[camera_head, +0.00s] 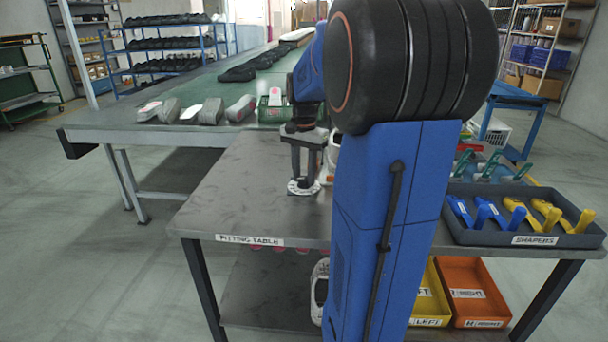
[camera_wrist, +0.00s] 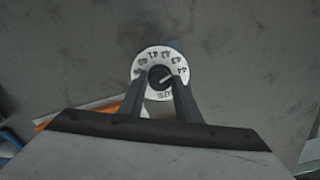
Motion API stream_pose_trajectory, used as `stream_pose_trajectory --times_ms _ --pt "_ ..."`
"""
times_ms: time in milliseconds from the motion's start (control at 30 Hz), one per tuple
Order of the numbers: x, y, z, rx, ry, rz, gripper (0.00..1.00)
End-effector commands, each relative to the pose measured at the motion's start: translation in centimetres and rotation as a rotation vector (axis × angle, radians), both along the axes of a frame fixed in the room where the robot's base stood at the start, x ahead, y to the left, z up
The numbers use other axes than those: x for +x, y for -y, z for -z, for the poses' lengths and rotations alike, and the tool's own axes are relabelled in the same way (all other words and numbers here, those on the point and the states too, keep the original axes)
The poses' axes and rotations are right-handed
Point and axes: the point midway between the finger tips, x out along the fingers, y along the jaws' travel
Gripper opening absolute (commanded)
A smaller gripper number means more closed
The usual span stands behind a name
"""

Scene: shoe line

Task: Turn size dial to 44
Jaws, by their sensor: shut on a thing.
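The size dial (camera_head: 303,188) is a white disc lying on the fitting table, below my gripper (camera_head: 304,150). In the wrist view, the dial (camera_wrist: 144,62) shows numbers from about 40 to 44 around its upper rim and lettering at its bottom. Its dark centre knob (camera_wrist: 161,77) carries a white pointer line slanting up to the right, towards the 43 and 44 side; the exact number is hard to tell. My gripper (camera_wrist: 160,88) is shut on the knob, one finger on each side. The fingers cover the dial's lower left and lower right.
The grey fitting table (camera_head: 225,208) is clear left of the dial. Behind it, a green conveyor (camera_head: 210,85) carries several shoes and grey lasts. A shapers tray (camera_head: 476,228) with blue and yellow shapers is at right. Yellow (camera_head: 428,302) and orange bins (camera_head: 472,292) are below.

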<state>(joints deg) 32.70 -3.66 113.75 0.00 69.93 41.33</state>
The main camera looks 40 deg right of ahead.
Motion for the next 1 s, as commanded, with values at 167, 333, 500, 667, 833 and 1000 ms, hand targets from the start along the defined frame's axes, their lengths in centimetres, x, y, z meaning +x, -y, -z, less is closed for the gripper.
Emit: stream_pose_trajectory --times_ms 167,333,500,667,833,1000 --pt "0.05 0.05 -0.08 -0.001 0.002 0.137 0.08" --pt "0.06 0.04 -0.08 -0.001 0.002 0.239 0.08" --pt "0.07 0.05 -0.08 -0.001 0.002 0.306 0.08" --pt "0.07 0.05 -0.08 -0.001 0.002 0.339 0.08" --pt "0.07 0.05 -0.09 -0.001 0.002 0.352 0.08" --pt "0.06 0.04 -0.08 -0.001 0.002 0.353 0.08"
